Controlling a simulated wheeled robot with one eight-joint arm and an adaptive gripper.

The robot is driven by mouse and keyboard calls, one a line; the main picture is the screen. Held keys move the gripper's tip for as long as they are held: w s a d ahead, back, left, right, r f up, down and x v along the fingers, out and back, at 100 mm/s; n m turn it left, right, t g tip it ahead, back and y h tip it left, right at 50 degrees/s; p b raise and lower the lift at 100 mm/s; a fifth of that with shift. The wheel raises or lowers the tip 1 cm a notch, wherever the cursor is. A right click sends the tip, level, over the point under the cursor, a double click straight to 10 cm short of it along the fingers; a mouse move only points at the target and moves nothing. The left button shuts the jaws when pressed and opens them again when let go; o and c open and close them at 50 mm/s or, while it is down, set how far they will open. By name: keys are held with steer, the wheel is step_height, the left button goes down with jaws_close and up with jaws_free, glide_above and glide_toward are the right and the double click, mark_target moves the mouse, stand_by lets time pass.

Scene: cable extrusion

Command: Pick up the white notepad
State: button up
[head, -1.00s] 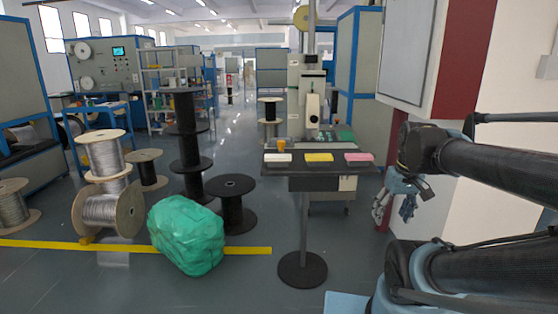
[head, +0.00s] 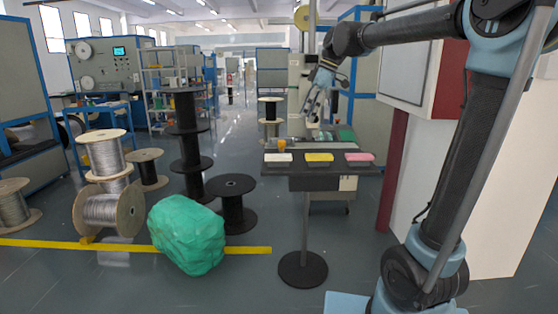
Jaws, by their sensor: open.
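The white notepad (head: 278,158) lies flat at the left end of a small dark table (head: 318,171). A yellow notepad (head: 319,157) lies in the middle of the table and a pink one (head: 359,157) at its right end. My gripper (head: 315,108) is open and empty, raised above the table with its fingers pointing down. In the picture it is above and to the right of the white notepad, clearly apart from it.
A small orange cup (head: 282,145) stands behind the white notepad. The table has one thin post on a round base (head: 303,269). A green wrapped bundle (head: 187,235) and a black spool (head: 231,202) sit on the floor to the left. A white wall panel (head: 410,60) stands right.

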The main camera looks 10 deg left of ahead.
steer(key=a+n, duration=0.1)
steer(key=a, duration=0.1)
glide_toward(279, 155)
steer(key=x, duration=0.3)
steer(key=shift+d+f, duration=0.1)
steer(key=shift+d, duration=0.25)
steer(key=shift+a+x, duration=0.1)
steer(key=shift+x, duration=1.2)
steer(key=shift+a+x, duration=0.15)
steer(key=shift+x, duration=1.15)
steer(key=shift+s, duration=0.1)
steer(key=c, duration=1.1)
